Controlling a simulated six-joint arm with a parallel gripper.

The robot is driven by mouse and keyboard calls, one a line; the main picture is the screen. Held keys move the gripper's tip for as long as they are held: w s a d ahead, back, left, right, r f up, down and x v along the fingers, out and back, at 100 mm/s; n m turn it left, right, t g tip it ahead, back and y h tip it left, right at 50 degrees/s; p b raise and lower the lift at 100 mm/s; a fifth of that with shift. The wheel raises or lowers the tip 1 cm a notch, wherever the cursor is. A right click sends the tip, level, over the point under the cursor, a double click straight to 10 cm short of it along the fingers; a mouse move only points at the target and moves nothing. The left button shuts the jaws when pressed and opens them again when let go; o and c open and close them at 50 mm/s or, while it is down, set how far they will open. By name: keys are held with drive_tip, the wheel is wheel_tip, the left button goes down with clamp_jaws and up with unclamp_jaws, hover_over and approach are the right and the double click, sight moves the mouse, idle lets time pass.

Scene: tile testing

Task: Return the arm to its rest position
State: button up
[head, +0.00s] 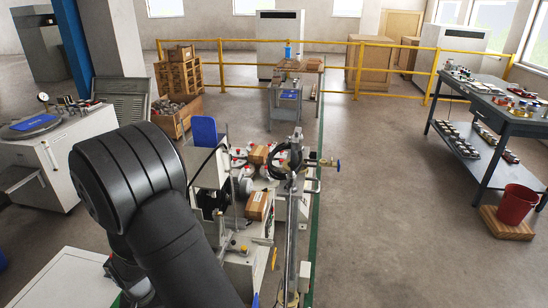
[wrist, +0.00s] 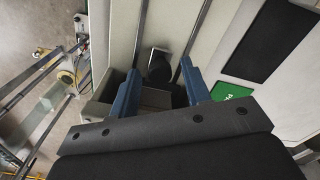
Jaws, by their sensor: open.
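My gripper (wrist: 160,76) shows in the wrist view with its two blue fingers spread apart. It is open and nothing is between the fingers. Beyond the fingers are a small dark rounded block and a pale panel with two dark rails. In the head view my black arm is bent in the left foreground. It hides part of the machine behind it, and the fingers cannot be made out there.
A machine bench with wooden blocks (head: 257,205) stands just right of my arm. A grey table (head: 500,118) with small parts and a red bucket (head: 517,204) are at the right. A yellow railing (head: 345,66) crosses the back.

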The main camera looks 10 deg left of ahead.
drive_tip(key=shift+s+r, duration=0.1)
drive_tip(key=shift+s, duration=0.05)
drive_tip(key=shift+w+r, duration=0.25)
drive_tip(key=shift+r, duration=0.1)
wheel_tip(320, 180, up, 5)
drive_tip(key=shift+a+r, duration=0.1)
drive_tip(key=f, duration=0.6)
drive_tip(key=shift+s+f, duration=0.2)
drive_tip(key=shift+s, duration=0.2)
drive_tip(key=s, duration=1)
drive_tip(key=shift+s+r, duration=0.2)
drive_tip(key=shift+s, duration=0.2)
drive_tip(key=shift+c, duration=0.2)
